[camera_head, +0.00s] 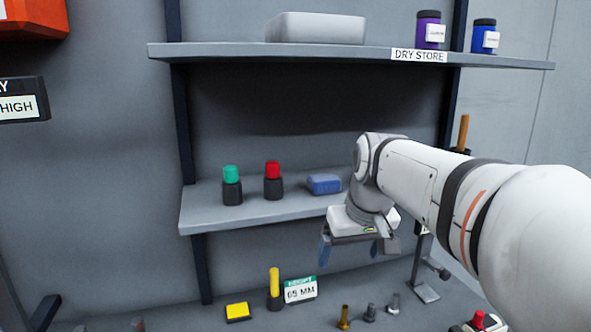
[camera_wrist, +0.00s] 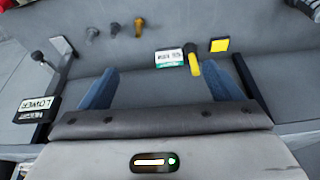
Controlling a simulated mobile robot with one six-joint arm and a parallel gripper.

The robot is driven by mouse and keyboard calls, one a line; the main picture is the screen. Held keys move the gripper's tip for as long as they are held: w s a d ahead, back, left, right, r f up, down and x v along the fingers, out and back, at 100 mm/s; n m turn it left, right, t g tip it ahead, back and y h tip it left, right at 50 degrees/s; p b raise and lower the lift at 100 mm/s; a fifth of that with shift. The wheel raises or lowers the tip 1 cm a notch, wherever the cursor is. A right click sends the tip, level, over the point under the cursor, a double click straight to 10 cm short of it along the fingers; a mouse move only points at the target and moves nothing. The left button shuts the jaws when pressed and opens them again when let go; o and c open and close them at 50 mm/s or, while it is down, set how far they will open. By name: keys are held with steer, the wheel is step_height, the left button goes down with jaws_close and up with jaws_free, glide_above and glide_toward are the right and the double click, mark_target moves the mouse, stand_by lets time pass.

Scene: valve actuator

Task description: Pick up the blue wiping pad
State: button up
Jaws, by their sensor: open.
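The blue wiping pad (camera_head: 324,184), a small blue block, lies on the middle shelf (camera_head: 240,214) in the head view, right of the red-capped bottle. I do not see it in the wrist view. My gripper (camera_head: 350,250) is in front of the shelf, lower than the pad and a little to its right. Its two blue fingers are apart with nothing between them. In the wrist view my gripper (camera_wrist: 158,72) also shows open and empty, facing the lower bench.
A green-capped bottle (camera_head: 232,185) and a red-capped bottle (camera_head: 273,181) stand left of the pad. The upper shelf (camera_head: 240,51) overhangs with a grey case (camera_head: 316,28). Below are a yellow-handled item (camera_head: 275,289), a yellow block (camera_head: 237,312) and a 65 MM label (camera_head: 300,289).

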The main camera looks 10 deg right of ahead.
mark_target(327, 180)
steer(key=shift+o, duration=0.2)
steer(key=w+d+r+p, duration=0.1)
steer(key=w+r, duration=0.4)
steer(key=r, duration=0.3)
steer(key=shift+d+r+n+t+p, duration=0.15)
steer(key=shift+n+t+p, duration=0.15)
steer(key=shift+n+p, duration=0.1)
steer(key=w, duration=0.2)
steer(key=w+p, duration=0.1)
steer(key=w, duration=0.1)
steer(key=w+a+p, duration=0.1)
steer(key=w, duration=0.1)
steer(key=shift+w+a+r, duration=0.1)
steer(key=shift+w, duration=0.2)
steer(key=w+p, duration=0.1)
steer(key=w, duration=0.1)
steer(key=w+a+p, duration=0.1)
steer(key=w, duration=0.2)
steer(key=shift+w, duration=0.2)
steer(key=shift+w+a+f+p, duration=0.1)
steer(key=shift+f+p, duration=0.2)
steer(key=shift+f, duration=0.35)
steer(key=shift+c, duration=0.3)
steer(key=c, duration=1)
steer(key=shift+r, duration=0.1)
